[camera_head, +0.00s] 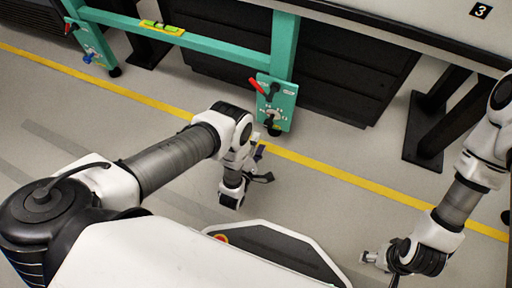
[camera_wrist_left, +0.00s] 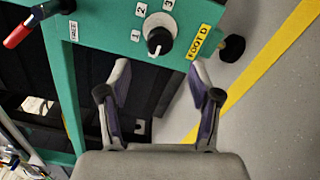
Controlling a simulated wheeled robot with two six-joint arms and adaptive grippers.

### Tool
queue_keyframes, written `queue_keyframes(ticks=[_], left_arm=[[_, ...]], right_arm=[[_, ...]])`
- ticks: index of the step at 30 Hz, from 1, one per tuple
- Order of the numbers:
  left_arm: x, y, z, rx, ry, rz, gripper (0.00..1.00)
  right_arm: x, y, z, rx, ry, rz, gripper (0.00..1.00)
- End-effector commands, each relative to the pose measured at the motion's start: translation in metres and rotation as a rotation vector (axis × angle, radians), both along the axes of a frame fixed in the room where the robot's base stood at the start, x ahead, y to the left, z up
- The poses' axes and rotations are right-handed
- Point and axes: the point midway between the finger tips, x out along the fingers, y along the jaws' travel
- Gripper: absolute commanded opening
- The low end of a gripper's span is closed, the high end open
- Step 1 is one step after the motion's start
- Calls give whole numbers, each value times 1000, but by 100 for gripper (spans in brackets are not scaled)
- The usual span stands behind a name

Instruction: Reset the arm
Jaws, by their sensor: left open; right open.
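My left gripper (camera_head: 263,165) is open and empty, in front of a teal foot panel (camera_head: 289,103) on the teal frame. In the left wrist view its two fingers (camera_wrist_left: 160,70) stand apart, with a black-and-white knob (camera_wrist_left: 157,38) on the panel (camera_wrist_left: 95,40) between and beyond them. The knob has marks 1, 2 and 3 around it and a yellow label "FOOT D" (camera_wrist_left: 200,42) beside it. A red-handled lever (camera_wrist_left: 28,28) is at the upper left; it also shows in the head view (camera_head: 257,86). My right gripper (camera_head: 372,259) is open, low over the floor at right.
A second teal panel (camera_head: 94,42) with a blue part (camera_head: 92,58) stands at upper left. A spirit level (camera_head: 161,27) lies on the teal beam (camera_head: 205,42). Black table legs (camera_head: 428,125) stand at right. A yellow line (camera_head: 345,173) crosses the mostly clear floor.

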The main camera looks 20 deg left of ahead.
Motion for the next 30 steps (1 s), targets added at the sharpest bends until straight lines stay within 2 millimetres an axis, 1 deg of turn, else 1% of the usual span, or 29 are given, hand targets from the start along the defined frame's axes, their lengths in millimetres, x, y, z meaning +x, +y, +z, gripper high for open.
queue_keyframes(ticks=[1,3,6,22,23,26,29,30], left_arm=[[-10,0,-1,0,3,-1,63],[-20,0,-1,0,2,-1,63],[-26,1,0,-1,1,0,63],[-26,1,1,-1,-2,0,63],[-24,1,2,-1,-6,0,63],[-7,3,18,1,-41,2,63],[26,10,51,6,-105,13,63],[39,16,69,12,-128,20,63]], right_arm=[[0,0,0,0,0,0,63],[0,0,0,0,0,0,63],[0,0,0,0,0,0,63],[0,0,0,0,0,0,63],[0,0,0,0,0,0,63],[0,0,1,0,0,0,63],[0,0,2,0,0,0,63],[0,0,3,0,0,0,63]])
